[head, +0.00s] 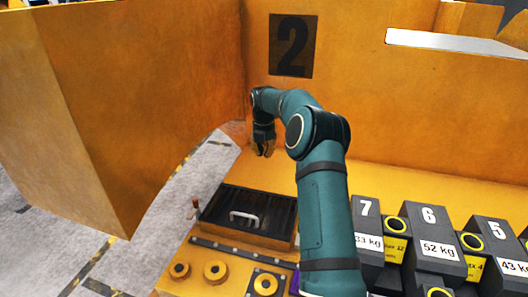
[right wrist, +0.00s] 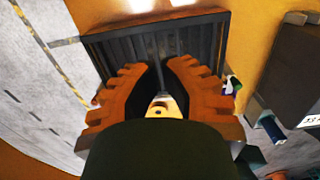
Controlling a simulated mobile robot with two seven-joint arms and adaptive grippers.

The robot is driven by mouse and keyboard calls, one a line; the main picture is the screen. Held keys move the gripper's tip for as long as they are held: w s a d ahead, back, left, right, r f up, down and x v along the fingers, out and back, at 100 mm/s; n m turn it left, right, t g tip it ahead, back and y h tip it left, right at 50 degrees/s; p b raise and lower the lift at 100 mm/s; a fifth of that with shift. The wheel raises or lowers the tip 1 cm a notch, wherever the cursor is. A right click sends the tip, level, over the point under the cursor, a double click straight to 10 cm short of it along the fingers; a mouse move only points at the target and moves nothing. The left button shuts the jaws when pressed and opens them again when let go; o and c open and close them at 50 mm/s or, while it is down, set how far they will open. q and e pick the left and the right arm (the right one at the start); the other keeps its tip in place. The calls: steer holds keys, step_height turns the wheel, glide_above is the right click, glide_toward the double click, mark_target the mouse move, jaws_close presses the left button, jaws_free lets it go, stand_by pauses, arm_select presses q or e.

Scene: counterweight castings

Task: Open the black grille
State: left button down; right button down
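The black grille (head: 228,207) lies flat in the yellow deck in the head view, left of my right arm, with a pale handle (head: 245,216) on its near part. Its slats also show in the right wrist view (right wrist: 110,46), beyond my fingers. My right gripper (head: 263,149) hangs above and behind the grille in the head view, apart from the handle. In the right wrist view its orange fingers (right wrist: 160,68) stand apart with a gap between the tips and nothing held. My left gripper is not in view.
Black numbered weights (head: 432,235) stand right of my arm. A small lever (head: 194,207) stands left of the grille, and yellow round knobs (head: 215,271) sit in front. A tall orange panel (head: 120,100) stands at left, and an orange wall marked 2 (head: 292,46) behind.

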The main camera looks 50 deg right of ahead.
stand_by(0.3)
step_height(320, 180, up, 12)
steer(key=shift+a, duration=0.2)
stand_by(0.4)
steer(key=shift+s+f, duration=0.1)
steer(key=shift+s, duration=0.05)
